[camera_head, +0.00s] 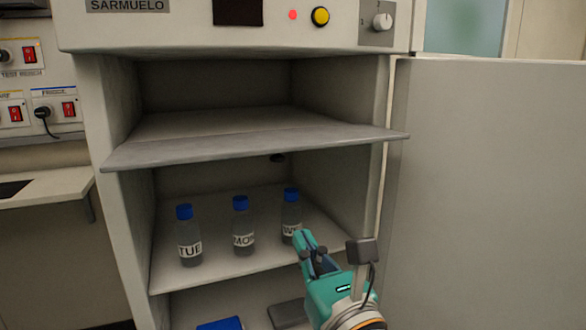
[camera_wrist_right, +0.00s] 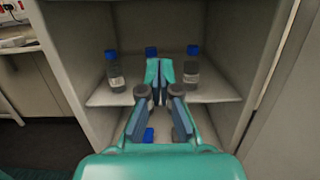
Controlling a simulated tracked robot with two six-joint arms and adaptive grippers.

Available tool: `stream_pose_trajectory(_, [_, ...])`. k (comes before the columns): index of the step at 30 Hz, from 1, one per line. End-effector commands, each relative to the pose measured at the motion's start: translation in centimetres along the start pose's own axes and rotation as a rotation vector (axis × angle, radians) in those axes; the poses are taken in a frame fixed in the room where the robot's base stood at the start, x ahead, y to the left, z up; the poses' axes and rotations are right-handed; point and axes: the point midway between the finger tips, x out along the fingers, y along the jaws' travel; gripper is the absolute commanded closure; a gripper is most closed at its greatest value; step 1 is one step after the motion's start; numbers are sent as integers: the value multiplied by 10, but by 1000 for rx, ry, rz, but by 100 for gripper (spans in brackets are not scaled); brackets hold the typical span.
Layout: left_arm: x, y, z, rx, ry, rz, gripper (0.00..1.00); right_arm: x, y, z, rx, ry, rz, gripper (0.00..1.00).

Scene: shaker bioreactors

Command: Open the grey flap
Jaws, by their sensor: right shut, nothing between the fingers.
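The grey flap (camera_head: 250,146) shows in the head view as a flat panel lying about level across the cabinet, its front edge jutting out past the opening above the bottles. My right gripper (camera_head: 302,236) is below the flap and apart from it, in front of the bottle shelf near its right side. Its fingers are shut and empty; in the wrist view the closed fingertips (camera_wrist_right: 159,72) point toward the bottles. I cannot make out the flap in the wrist view. My left gripper is not in view.
Three blue-capped bottles stand on the shelf (camera_head: 220,272): one labelled TUE (camera_head: 189,248), a middle one (camera_head: 243,238) and a right one (camera_head: 291,222) partly behind my gripper. The large cabinet door (camera_head: 490,190) stands open at right. Blue and grey items lie below.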

Motion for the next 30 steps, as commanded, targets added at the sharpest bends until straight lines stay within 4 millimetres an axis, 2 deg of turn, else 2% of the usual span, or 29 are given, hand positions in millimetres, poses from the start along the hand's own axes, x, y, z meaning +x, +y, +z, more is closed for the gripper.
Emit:
stream_pose_trajectory(2, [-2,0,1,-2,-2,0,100,-6,3,13,3,-22,6,100])
stream_pose_trajectory(8, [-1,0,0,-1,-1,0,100,3,0,16,-1,-27,-4,100])
stream_pose_trajectory(11, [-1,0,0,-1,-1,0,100,18,-2,15,-3,-26,-7,100])
stream_pose_trajectory(22, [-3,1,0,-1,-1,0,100,92,-2,18,-3,-27,-7,100])
stream_pose_trajectory(24, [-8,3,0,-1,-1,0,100,93,-2,35,-2,-32,-7,100])
stream_pose_trajectory(30, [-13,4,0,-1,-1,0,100,97,-2,54,-2,-29,-7,100])
